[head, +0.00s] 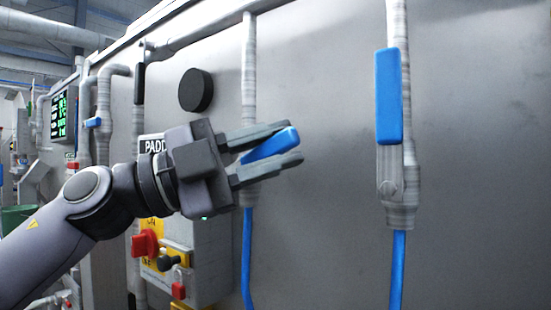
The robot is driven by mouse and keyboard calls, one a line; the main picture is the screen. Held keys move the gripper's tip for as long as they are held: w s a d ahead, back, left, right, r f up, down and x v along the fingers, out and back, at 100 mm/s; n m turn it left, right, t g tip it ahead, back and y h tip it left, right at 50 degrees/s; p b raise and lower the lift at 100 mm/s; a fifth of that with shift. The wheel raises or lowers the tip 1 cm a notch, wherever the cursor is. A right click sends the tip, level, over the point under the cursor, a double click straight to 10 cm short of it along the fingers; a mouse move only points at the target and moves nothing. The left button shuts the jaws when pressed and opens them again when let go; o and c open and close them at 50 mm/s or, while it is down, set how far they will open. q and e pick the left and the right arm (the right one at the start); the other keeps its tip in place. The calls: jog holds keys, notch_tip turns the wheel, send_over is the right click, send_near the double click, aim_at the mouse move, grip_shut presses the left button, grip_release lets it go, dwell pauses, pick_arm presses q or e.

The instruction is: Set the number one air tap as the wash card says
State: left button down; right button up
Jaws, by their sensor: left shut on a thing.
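My left gripper (288,145) reaches in from the left. It is shut on a blue tap handle (268,147), which sits tilted between its fingers, its right end slightly higher. This handle is on a grey vertical pipe (249,70) with a blue hose (247,260) below; the tap body is mostly hidden behind the gripper. A second tap's blue handle (388,96) stands upright, in line with its pipe, to the right. I see no tap numbers and cannot make out a wash card. My right gripper is not in view.
A round black knob (196,90) is above. A green-lit display (63,116) is far left. The panel between the two taps is clear.

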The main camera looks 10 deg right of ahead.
pick_arm(q)
jog(key=shift+w+a+r+n+t+h+p, duration=0.15)
jog(key=shift+r+n+t+h+p, duration=0.15)
jog(key=shift+n, duration=0.25)
jog(key=shift+w+a+r+n+t+h+p, duration=0.1)
jog(key=shift+w+r+n+t+h, duration=0.1)
jog(key=shift+r+n+h, duration=0.25)
jog(key=shift+f, duration=0.1)
jog(key=c, duration=1)
grip_release()
jog(key=shift+o, duration=0.2)
jog(key=b+v, duration=0.2)
jog(key=v, duration=0.5)
